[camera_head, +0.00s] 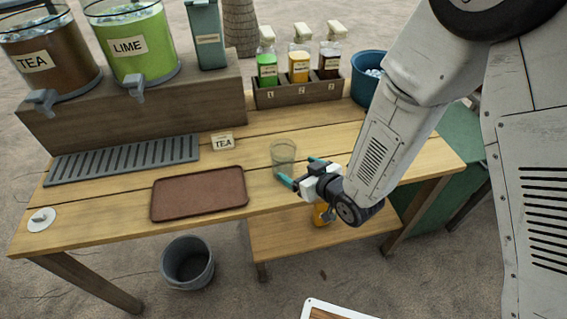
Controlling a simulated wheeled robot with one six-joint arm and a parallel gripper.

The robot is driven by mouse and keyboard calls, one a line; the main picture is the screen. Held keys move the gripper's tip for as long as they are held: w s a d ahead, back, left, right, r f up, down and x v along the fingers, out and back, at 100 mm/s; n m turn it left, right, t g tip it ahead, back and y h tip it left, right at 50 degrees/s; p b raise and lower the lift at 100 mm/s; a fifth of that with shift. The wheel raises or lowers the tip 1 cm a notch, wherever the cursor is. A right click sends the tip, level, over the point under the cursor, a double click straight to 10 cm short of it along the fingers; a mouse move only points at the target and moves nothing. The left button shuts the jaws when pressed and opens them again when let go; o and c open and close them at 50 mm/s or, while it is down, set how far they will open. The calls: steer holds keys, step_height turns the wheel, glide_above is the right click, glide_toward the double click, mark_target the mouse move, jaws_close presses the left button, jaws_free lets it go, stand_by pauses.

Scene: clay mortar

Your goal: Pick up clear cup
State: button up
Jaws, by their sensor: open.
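A clear cup (283,155) stands upright on the wooden table, right of the brown tray and near the middle of the tabletop. My gripper (298,171) comes in from the right with teal fingertips. Its fingers are spread open and the space between them looks empty. The fingertips are close to the cup's lower right side. I cannot tell whether they touch it or whether the cup is partly between them.
A brown tray (199,194) lies left of the cup. A TEA card (223,142) stands behind the tray. A bottle rack (298,92) with labelled bottles and a blue ice bucket (366,84) are at the back. LIME and TEA dispensers stand on a raised shelf, back left.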

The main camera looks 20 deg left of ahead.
mark_target(283, 163)
steer(key=shift+a+f, duration=0.25)
steer(key=shift+a, duration=0.1)
steer(key=x, duration=0.7)
steer(key=shift+a, duration=0.15)
steer(key=c, duration=1.1)
